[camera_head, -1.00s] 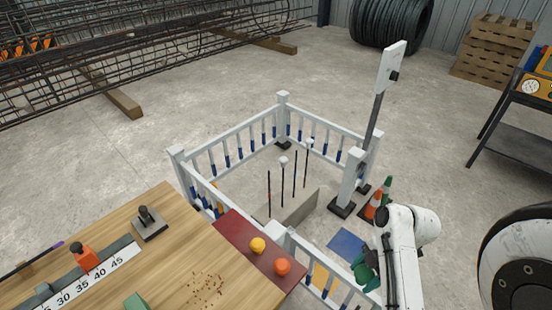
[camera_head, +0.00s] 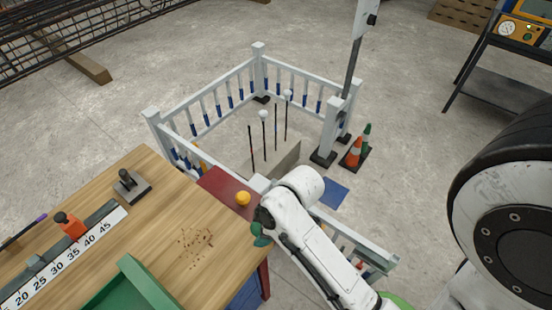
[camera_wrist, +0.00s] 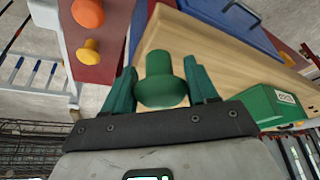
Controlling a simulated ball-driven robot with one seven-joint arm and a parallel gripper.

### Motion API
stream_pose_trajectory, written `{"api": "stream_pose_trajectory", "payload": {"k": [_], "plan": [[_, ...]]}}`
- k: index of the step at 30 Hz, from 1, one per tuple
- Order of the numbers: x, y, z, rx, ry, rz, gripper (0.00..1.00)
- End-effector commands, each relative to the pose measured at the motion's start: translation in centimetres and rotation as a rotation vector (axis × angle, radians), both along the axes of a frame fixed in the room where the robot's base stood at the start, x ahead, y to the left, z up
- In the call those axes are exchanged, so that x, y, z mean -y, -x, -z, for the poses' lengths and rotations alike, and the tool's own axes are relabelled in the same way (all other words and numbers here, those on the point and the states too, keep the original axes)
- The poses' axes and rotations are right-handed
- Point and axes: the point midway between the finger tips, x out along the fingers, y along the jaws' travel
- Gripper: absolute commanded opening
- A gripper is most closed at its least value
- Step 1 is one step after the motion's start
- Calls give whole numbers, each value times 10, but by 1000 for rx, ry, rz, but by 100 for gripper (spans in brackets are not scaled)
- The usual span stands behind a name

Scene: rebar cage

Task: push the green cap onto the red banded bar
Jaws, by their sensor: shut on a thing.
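My gripper (camera_wrist: 162,82) is shut on a green mushroom-shaped cap (camera_wrist: 160,70), held between two green fingers in the wrist view. In the head view my gripper (camera_head: 261,236) is over the red board's near end, and the cap in it is mostly hidden. Several upright thin bars stand inside the white fence, well beyond my gripper. Two carry white caps; the left bar (camera_head: 251,147) and another dark bar (camera_head: 276,128) have bare tops. Their bands are too small for me to tell which is the red one.
A red board (camera_head: 215,183) at the table's edge carries a yellow cap (camera_head: 243,198); an orange cap (camera_wrist: 87,12) shows in the wrist view. A green tray (camera_head: 140,275) lies on the table.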

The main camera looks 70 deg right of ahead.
Motion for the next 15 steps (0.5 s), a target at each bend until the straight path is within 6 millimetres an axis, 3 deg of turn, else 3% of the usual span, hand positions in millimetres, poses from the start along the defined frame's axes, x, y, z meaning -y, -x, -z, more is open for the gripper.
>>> {"api": "stream_pose_trajectory", "payload": {"k": [1, 6, 15], "plan": [[-14, -20, -4, 4, 3, 24, 29], [-50, -74, -13, 4, 3, 154, 29], [-93, -137, -24, 3, 2, 308, 29]]}}
